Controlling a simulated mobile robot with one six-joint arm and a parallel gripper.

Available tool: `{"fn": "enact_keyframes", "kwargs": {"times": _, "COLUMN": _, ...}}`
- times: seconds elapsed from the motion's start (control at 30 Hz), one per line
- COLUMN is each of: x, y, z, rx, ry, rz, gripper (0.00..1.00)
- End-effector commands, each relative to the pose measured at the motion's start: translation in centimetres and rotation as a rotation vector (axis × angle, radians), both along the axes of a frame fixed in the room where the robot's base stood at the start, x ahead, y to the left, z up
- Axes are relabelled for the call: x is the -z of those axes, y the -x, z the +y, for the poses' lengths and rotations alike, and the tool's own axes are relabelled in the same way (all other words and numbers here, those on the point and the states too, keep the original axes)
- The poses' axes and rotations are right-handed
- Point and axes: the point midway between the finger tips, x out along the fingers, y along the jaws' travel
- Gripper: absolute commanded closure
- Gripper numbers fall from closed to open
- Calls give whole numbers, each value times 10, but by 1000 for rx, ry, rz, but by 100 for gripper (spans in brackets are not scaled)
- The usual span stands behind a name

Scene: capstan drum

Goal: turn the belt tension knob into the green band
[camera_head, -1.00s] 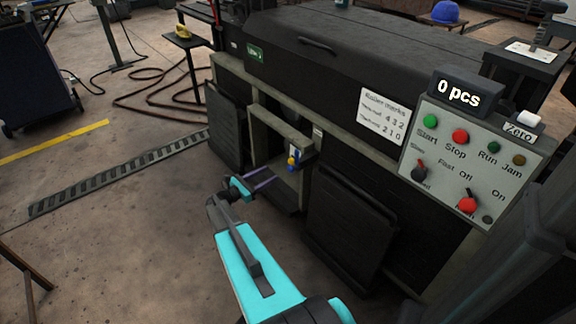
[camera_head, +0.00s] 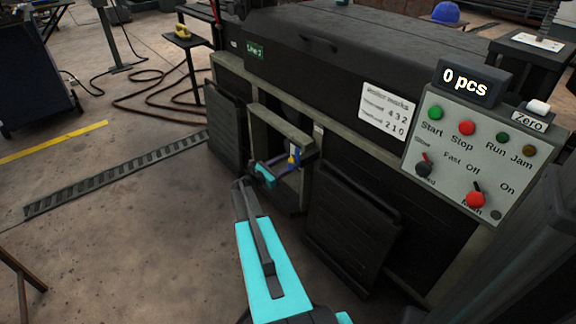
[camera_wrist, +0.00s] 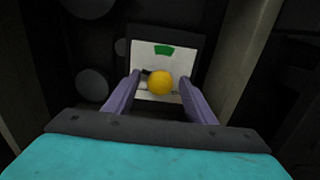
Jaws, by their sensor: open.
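In the wrist view the belt tension knob is a round yellow knob (camera_wrist: 160,83) in front of a white dial plate. A dark pointer sticks out from its left side. The green band (camera_wrist: 164,49) is at the top of the plate, above the knob. My gripper (camera_wrist: 160,80) is open, with one purple finger on each side of the knob and a gap at both sides.
Dark rollers (camera_wrist: 92,86) are left of the plate in the wrist view, and a pale frame post (camera_wrist: 246,60) stands at right. In the head view a dark hinged panel (camera_head: 350,210) is right of the bay, with the control panel (camera_head: 470,155) beyond.

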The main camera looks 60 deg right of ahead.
Motion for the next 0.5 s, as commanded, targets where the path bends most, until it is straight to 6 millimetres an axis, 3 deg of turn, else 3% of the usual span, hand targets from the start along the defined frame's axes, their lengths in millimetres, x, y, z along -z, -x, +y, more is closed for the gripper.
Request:
{"fn": "enact_keyframes", "kwargs": {"times": 0.33, "x": 0, "y": 1, "z": -2, "rx": 0, "ry": 0, "rz": 0, "gripper": 51}}
{"fn": "enact_keyframes", "kwargs": {"times": 0.5, "x": 0, "y": 1, "z": -2, "rx": 0, "ry": 0, "rz": 0, "gripper": 80}}
